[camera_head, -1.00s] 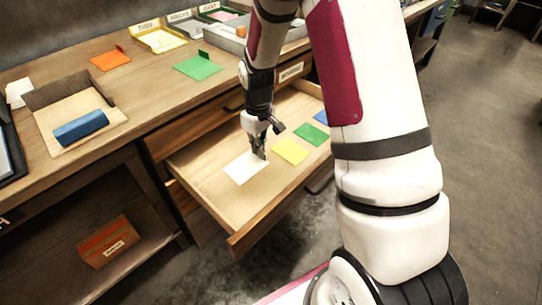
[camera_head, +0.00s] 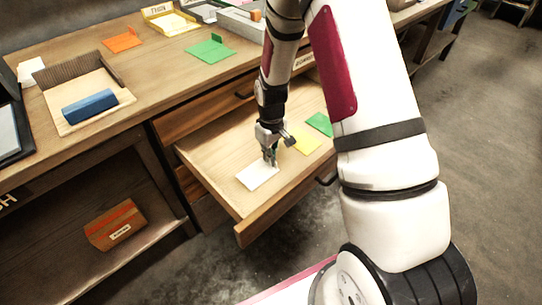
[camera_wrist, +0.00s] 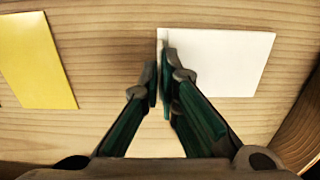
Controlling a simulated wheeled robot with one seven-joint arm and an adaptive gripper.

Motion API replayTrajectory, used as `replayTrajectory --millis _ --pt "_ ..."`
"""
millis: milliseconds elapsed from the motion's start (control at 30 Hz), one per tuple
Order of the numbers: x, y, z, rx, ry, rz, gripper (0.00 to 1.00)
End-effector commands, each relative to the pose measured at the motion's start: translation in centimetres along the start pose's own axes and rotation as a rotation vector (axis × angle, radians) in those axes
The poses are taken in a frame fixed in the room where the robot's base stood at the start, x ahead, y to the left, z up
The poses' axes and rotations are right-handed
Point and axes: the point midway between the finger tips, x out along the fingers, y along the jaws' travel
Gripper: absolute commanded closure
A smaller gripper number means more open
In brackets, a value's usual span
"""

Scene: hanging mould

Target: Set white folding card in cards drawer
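The white folding card (camera_head: 258,175) lies on the floor of the open cards drawer (camera_head: 215,152), near its front left part. In the wrist view the card (camera_wrist: 225,58) lies to the right, with a narrow upright flap along its left edge. My gripper (camera_head: 271,162) points down into the drawer at the card's edge. In the wrist view its fingertips (camera_wrist: 160,88) are close together, one on each side of the flap, and appear shut on it. The lower part of the flap is hidden by the fingers.
A yellow card (camera_head: 307,141) and a green card (camera_head: 320,124) lie farther right in the drawer. The yellow card is apart from my fingers. The drawer's front wall (camera_head: 285,205) is near. The bench top above holds a wooden tray with a blue block (camera_head: 90,106).

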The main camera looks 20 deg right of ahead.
Motion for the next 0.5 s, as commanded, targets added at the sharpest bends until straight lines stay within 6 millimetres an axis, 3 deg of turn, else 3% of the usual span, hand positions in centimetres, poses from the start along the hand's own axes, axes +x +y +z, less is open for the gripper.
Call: replayTrajectory --millis 67,200,500 --pt "0.31 -0.01 0.01 0.000 -0.001 0.000 1.00" --pt "0.25 -0.02 0.02 0.000 -0.001 0.000 0.75" --pt "0.14 -0.02 0.01 0.000 0.000 0.000 0.75"
